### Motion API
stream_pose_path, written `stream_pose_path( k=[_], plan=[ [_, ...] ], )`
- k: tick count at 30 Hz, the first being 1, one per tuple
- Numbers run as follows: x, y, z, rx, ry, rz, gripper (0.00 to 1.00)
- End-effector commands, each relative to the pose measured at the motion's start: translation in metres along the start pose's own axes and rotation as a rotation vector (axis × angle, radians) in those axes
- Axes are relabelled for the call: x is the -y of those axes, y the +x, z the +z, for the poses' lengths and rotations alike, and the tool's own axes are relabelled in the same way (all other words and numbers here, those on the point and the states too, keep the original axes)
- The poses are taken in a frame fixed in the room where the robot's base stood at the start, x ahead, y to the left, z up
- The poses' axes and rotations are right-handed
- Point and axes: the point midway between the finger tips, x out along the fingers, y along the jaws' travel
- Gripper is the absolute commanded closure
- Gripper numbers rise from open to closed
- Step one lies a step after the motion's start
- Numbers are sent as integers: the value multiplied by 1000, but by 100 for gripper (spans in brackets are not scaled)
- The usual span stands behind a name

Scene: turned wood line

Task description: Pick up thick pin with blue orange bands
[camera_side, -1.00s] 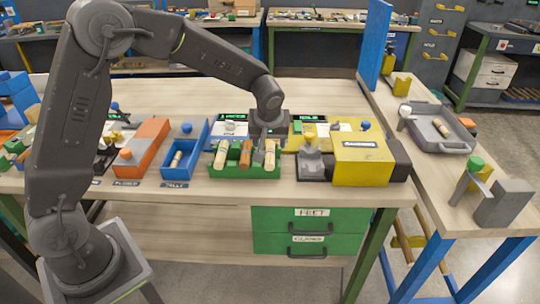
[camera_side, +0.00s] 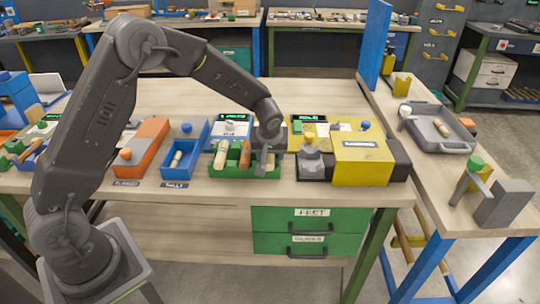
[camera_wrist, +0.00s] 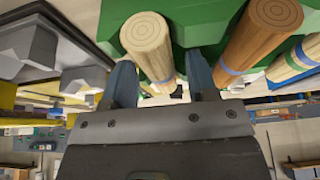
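The green tray (camera_side: 232,173) holds thick turned pins leaning in a row. My gripper (camera_side: 265,160) is low over the tray's right end. In the wrist view my gripper (camera_wrist: 163,82) is open, with one finger on each side of a pale pin (camera_wrist: 148,42); a gap shows beside it. Any bands on this pin are hard to make out. Beside it is a brown pin (camera_wrist: 262,38) with a blue band. A further pale pin (camera_wrist: 297,60) with a blue band is cut off at the right edge. I cannot tell which pin bears both blue and orange.
A blue tray (camera_side: 177,173) and an orange box (camera_side: 148,140) stand left of the green tray. A yellow box (camera_side: 362,160) and a grey fixture (camera_side: 311,162) stand close on the right. A grey tray (camera_side: 438,130) lies on the side bench.

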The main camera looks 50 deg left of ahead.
Motion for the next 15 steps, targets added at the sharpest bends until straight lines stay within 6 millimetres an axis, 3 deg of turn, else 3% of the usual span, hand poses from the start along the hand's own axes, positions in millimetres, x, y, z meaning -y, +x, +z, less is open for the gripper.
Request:
stream_pose_path(
  k=[15],
  plan=[
    [0, 0, 0, 0, 0, 0, 94]
  ],
)
